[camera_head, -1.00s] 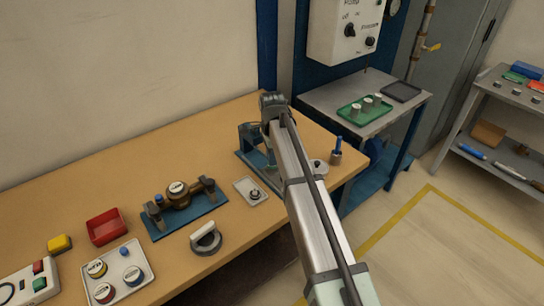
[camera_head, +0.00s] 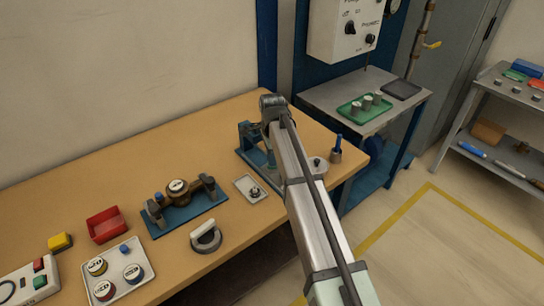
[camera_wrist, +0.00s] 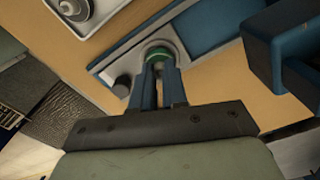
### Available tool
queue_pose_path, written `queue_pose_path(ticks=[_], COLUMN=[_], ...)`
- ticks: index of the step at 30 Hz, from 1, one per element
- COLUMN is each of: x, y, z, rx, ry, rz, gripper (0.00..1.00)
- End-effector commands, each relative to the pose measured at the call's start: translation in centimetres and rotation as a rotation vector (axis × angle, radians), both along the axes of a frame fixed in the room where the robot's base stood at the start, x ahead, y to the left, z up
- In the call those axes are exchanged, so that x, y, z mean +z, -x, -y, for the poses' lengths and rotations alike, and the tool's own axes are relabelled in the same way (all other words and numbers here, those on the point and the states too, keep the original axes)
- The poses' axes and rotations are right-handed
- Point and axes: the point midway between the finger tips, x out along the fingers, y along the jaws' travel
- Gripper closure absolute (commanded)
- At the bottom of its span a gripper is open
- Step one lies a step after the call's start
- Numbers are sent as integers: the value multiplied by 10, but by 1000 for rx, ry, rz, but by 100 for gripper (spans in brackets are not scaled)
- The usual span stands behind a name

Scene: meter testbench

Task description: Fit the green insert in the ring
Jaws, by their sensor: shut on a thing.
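In the wrist view my gripper (camera_wrist: 158,72) is shut on the green insert (camera_wrist: 159,53), a small round green piece between the two fingertips. A pale grey ring (camera_wrist: 157,42) curves around the insert's far side, on the metal plate of a blue fixture (camera_wrist: 205,25). The fingers hide the near side, and I cannot tell whether the insert is inside the ring or just above it. In the head view the blue fixture (camera_head: 246,150) stands on the bench, partly behind my arm.
A small tray with a metal part (camera_head: 251,189) lies left of the fixture. A blue block (camera_wrist: 275,45) rises at the right in the wrist view. A blue-handled tool (camera_head: 336,148) stands right of my arm.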

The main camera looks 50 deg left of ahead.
Motion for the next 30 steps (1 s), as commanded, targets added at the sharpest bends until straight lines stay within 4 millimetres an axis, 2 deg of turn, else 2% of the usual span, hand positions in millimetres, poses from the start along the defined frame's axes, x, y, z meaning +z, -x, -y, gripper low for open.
queue_pose_path(ticks=[30], x=[-10], y=[0], z=[0], rx=[0], ry=[0], rz=[0], gripper=[100])
